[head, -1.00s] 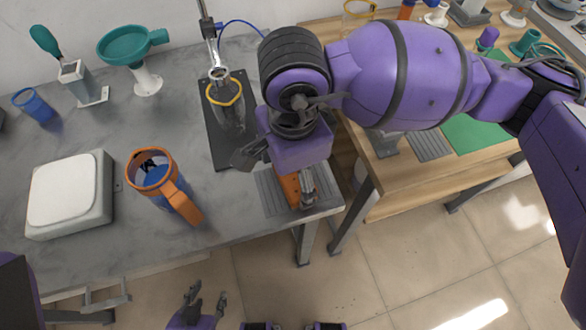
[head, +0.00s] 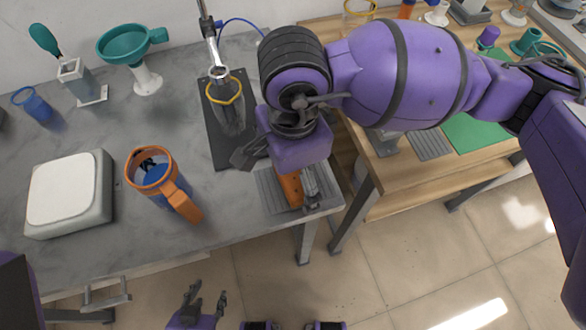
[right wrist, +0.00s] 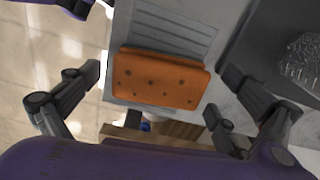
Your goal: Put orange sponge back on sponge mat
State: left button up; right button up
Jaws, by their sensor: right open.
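The orange sponge (head: 290,190) lies at the front right edge of the grey table, on the grey ribbed sponge mat (head: 268,191). In the right wrist view the sponge (right wrist: 158,80) covers the near part of the mat (right wrist: 172,28), whose grooves show beyond it. My right gripper (head: 276,178) is open above the sponge, with its fingers apart on either side; no finger visibly touches it in the right wrist view (right wrist: 158,88). My left gripper (head: 208,294) is open and empty, low in front of the table.
An orange-rimmed blue jug (head: 150,172) and a white-topped box (head: 70,190) stand left of the mat. A dark stand base (head: 222,150) with a glass vessel is behind it. A wooden table (head: 400,180) stands to the right, past a gap.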

pick_arm(q)
jog(key=w+r+t+p, duration=0.1)
jog(key=w+r+p, duration=0.2)
jog(key=r+p, duration=0.1)
jog(key=shift+w+r, duration=0.2)
jog(key=shift+r, duration=0.5)
pick_arm(e)
jog(key=shift+r, duration=4)
notch_tip(320, 180, up, 12)
pick_arm(q)
jog(key=shift+s+f, duration=0.1)
